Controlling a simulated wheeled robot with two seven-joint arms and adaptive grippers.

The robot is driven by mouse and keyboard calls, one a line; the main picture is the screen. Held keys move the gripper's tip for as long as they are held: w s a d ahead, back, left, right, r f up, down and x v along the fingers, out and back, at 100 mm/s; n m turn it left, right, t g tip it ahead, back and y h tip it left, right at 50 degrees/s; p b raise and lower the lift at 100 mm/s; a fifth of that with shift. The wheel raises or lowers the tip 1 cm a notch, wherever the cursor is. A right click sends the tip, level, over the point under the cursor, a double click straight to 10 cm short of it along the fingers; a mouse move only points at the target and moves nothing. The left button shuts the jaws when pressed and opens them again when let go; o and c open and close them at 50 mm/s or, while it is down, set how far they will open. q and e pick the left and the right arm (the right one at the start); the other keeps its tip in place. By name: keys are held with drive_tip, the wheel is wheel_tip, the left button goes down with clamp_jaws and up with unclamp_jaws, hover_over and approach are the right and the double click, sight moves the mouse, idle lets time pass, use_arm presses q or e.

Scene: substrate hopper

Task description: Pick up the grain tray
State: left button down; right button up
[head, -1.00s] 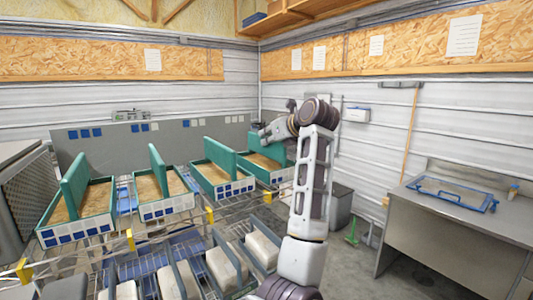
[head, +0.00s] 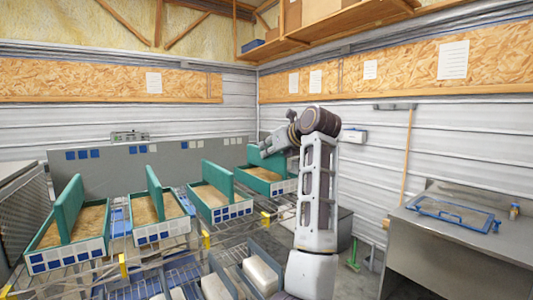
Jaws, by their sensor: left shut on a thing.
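Several teal trays of tan grain stand in a row on the wire rack, each with an upright teal panel and a front strip of white and blue squares. The rightmost grain tray (head: 264,174) is at the far end of the row, partly hidden by my arm, and sits slightly higher than its neighbours. My left gripper (head: 267,149) is shut on the upper part of this tray, at its teal panel; the fingertips are small and partly hidden. A neighbouring tray (head: 222,206) stands just to its left. My right gripper is out of view.
Two more trays (head: 66,252) (head: 160,232) stand further left. Pale blocks (head: 262,274) lie between grey dividers below. A metal bench (head: 460,240) with a blue-framed tray (head: 452,213) stands at right. Floor shows between the rack and bench.

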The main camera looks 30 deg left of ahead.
use_arm(q)
drive_tip(key=d, duration=0.2)
drive_tip(key=s+d+b, duration=0.1)
drive_tip(key=s+d, duration=0.1)
drive_tip(key=d, duration=0.1)
drive_tip(key=shift+s+d, duration=0.15)
drive_tip(key=shift+d, duration=0.15)
drive_tip(key=s+d+b, duration=0.2)
drive_tip(key=s+d, duration=0.2)
drive_tip(key=d, duration=0.6)
drive_tip(key=shift+s, duration=0.15)
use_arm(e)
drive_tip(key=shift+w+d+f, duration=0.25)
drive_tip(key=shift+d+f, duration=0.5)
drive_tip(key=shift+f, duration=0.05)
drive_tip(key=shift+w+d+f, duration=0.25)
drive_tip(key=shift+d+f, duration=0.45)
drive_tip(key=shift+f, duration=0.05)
use_arm(q)
drive_tip(key=shift+d, duration=0.1)
drive_tip(key=shift+r, duration=0.1)
